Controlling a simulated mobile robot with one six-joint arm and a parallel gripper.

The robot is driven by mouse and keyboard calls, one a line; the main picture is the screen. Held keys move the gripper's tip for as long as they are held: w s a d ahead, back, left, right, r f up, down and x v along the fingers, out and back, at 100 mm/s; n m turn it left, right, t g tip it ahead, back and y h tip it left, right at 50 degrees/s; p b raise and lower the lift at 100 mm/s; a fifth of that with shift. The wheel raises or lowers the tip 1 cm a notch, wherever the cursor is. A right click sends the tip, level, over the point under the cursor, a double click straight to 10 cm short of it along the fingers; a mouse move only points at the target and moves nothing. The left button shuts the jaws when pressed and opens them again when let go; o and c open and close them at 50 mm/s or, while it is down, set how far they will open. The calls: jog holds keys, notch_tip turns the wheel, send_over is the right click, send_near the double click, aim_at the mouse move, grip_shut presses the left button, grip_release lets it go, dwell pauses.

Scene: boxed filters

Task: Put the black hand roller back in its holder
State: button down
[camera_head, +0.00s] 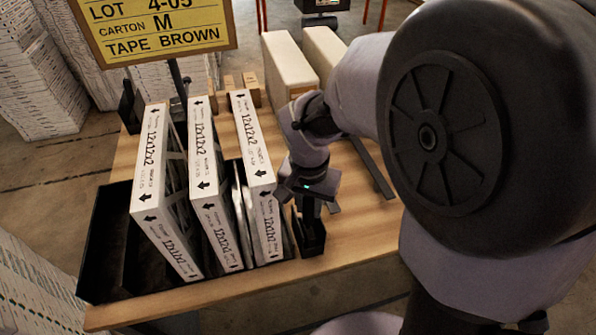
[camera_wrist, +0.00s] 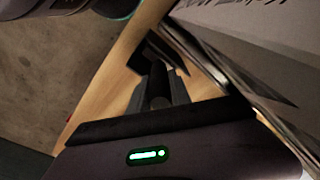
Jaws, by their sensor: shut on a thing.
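My gripper (camera_head: 308,208) points down at the front of the wooden table, just right of the white cartons. In the wrist view its fingers (camera_wrist: 158,90) are shut on the black hand roller (camera_wrist: 160,102), a dark cylinder seen end-on between them. The black holder (camera_head: 311,240) is a small open box near the table's front edge, directly below my gripper. Its dark rim seems to show beyond the fingers in the wrist view (camera_wrist: 150,50). The roller's lower part is hidden, so I cannot tell how deep it sits in the holder or whether it touches it.
Upright white filter cartons (camera_head: 262,170) stand in a black rack (camera_head: 103,240) close on the gripper's left. A yellow lot sign (camera_head: 155,25) stands behind them. Two beige boxes (camera_head: 289,68) stand at the back. Bare table (camera_head: 365,225) lies to the right.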

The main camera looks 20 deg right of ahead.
jog(key=c, duration=1.1)
grip_release()
jog(key=shift+r, duration=0.1)
notch_tip(320, 180, up, 17)
jog(key=s+a+p, duration=0.1)
jog(key=p, duration=0.5)
jog(key=shift+s+r, duration=0.2)
jog(key=shift+s+f, duration=0.1)
jog(key=s+a+f+n+t+y+b, duration=0.2)
jog(key=s+a+f+t+b, duration=0.1)
jog(key=s+f+b, duration=0.4)
jog(key=s+t+b, duration=0.1)
jog(key=s+b, duration=0.2)
jog(key=s, duration=0.1)
jog(key=shift+s+f+n+t+y, duration=0.25)
jog(key=shift+f+n+t+y, duration=0.15)
